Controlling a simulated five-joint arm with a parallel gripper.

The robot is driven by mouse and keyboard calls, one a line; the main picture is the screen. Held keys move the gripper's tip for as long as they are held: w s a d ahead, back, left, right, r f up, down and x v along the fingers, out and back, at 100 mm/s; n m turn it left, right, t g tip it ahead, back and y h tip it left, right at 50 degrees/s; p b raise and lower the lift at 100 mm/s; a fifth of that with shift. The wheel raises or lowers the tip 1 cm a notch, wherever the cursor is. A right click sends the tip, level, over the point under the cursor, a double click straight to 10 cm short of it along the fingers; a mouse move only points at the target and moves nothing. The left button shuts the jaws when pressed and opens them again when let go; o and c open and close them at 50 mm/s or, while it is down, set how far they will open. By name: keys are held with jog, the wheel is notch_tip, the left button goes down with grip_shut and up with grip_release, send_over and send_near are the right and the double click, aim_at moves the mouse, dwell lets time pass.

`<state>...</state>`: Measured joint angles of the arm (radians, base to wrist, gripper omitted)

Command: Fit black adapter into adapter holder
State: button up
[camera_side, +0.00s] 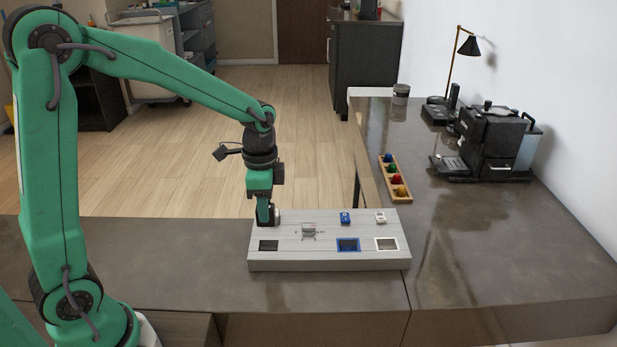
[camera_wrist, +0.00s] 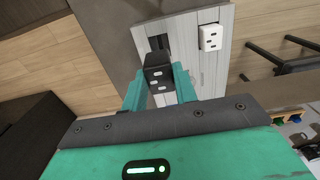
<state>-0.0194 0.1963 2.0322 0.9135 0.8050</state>
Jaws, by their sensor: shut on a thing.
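My gripper (camera_side: 267,216) is shut on the black adapter, over the left part of the grey adapter holder (camera_side: 330,260). In the side view a black slot (camera_side: 269,245) is at the holder's front left, nearer the camera than my gripper. The fingers largely hide the adapter there, and I cannot tell whether it touches the holder.
Blue-framed (camera_side: 348,245) and white-framed (camera_side: 387,244) slots are at front right. A wooden tray (camera_side: 406,194) and coffee machine (camera_side: 490,142) stand behind. The counter left is clear.

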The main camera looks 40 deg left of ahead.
jog(key=shift+f, duration=4.15)
jog(key=shift+f, duration=0.2)
jog(key=o, duration=1.1)
jog(key=shift+c, duration=0.2)
jog(key=shift+r, duration=3.95)
jog(key=shift+s+r, duration=0.1)
